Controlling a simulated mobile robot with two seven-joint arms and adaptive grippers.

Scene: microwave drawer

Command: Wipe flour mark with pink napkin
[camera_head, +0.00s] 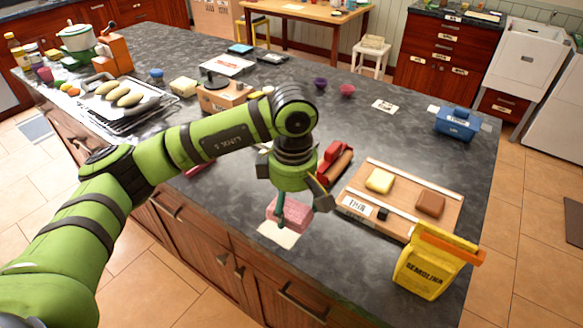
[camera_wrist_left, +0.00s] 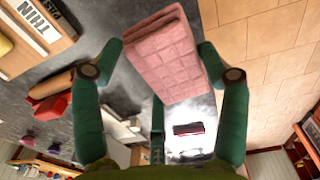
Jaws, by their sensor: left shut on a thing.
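The pink napkin (camera_head: 290,213) is a folded, quilted block near the front edge of the dark counter. My left gripper (camera_head: 298,200) points down and is shut on it. The wrist view shows the napkin (camera_wrist_left: 168,62) between the green fingers. The white flour mark (camera_head: 278,234) is a flat patch on the counter just in front of and below the napkin. The napkin seems to cover its far part; I cannot tell whether they touch. My right gripper is not in view.
A wooden board (camera_head: 402,200) with yellow and brown blocks lies right of the gripper. A yellow semolina bag (camera_head: 432,265) stands at the front right corner. The counter's front edge is very near.

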